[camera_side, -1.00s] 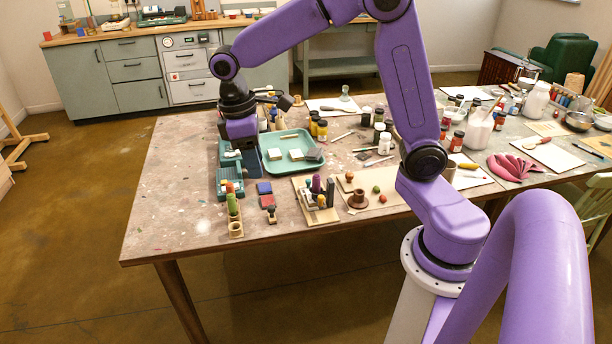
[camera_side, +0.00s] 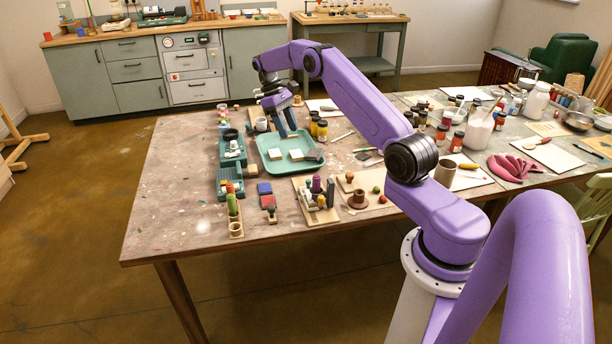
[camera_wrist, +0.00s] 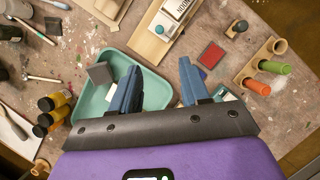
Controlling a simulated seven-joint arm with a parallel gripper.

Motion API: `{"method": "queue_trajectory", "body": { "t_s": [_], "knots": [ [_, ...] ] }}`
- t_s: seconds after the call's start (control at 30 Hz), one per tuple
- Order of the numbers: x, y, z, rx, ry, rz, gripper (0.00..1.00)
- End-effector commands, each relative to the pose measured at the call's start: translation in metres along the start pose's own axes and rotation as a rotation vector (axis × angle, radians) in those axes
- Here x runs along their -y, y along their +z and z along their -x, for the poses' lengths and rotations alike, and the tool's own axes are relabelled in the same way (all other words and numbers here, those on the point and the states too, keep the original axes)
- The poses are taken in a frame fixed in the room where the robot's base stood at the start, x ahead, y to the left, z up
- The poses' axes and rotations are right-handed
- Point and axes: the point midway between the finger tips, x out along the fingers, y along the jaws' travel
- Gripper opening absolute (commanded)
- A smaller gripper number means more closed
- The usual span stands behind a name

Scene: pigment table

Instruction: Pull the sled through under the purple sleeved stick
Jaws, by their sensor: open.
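A small wooden board (camera_side: 327,217) near the table's front edge carries a purple upright piece (camera_side: 316,184), a dark grey post (camera_side: 330,190) and small pale and yellow parts between them. The pieces are crowded and small, so I cannot tell which part is the sled or how it sits under the stick. In the wrist view a wooden board (camera_wrist: 148,46) with a white lettered block (camera_wrist: 180,8) shows at the top, cut by the frame edge. My gripper (camera_wrist: 158,66) is open and empty, its two blue fingers apart. In the side view my gripper (camera_side: 288,132) is above the tray's back part.
A teal tray (camera_side: 272,170) holds pale tiles and a grey one. A rack (camera_side: 236,230) with green and orange tubes, a red pad (camera_side: 268,202) and a blue pad (camera_side: 264,188) lie left of the board. Bare table lies at the left.

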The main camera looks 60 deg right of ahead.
Motion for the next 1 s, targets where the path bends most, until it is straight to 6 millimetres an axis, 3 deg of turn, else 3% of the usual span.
{"method": "queue_trajectory", "body": {
  "t_s": [0.27,1.0],
  "knots": [
    [-0.002,0.001,-0.024,0.005,-0.003,-0.002,0.46],
    [-0.001,0.001,-0.155,0.002,-0.002,-0.002,0.46]
  ]
}}
